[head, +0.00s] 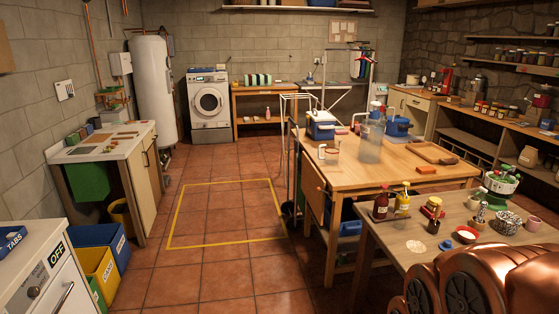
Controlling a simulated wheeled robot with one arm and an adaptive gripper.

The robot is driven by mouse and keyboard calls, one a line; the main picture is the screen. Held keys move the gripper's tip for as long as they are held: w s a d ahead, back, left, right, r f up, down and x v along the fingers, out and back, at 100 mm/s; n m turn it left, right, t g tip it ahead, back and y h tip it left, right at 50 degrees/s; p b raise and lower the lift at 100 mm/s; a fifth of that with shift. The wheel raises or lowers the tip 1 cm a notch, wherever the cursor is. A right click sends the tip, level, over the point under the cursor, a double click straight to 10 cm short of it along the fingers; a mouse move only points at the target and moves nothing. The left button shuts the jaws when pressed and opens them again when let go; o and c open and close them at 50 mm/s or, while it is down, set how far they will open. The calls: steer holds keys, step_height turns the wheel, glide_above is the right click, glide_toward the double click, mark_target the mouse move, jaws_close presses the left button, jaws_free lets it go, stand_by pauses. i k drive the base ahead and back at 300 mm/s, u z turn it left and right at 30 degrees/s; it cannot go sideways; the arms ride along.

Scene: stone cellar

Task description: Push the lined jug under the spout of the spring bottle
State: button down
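A large clear bottle (370,141) stands on the wooden work table (400,180), near its middle; it may be the spring bottle, but I cannot make out its spout. A small pale vessel with a dark band (333,153) stands near the table's left edge, apart from the clear bottle. I cannot tell whether it is the lined jug. My gripper is not in view, so its state does not show.
A blue and white cooler box (322,124), a blue pot (398,126) and a wooden tray (431,153) share the work table. A nearer table (400,232) holds sauce bottles and bowls. Open tiled floor (226,214) with a yellow outline lies left of the tables.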

mark_target(332, 150)
steer(key=i, duration=3.3)
steer(key=u, duration=0.45)
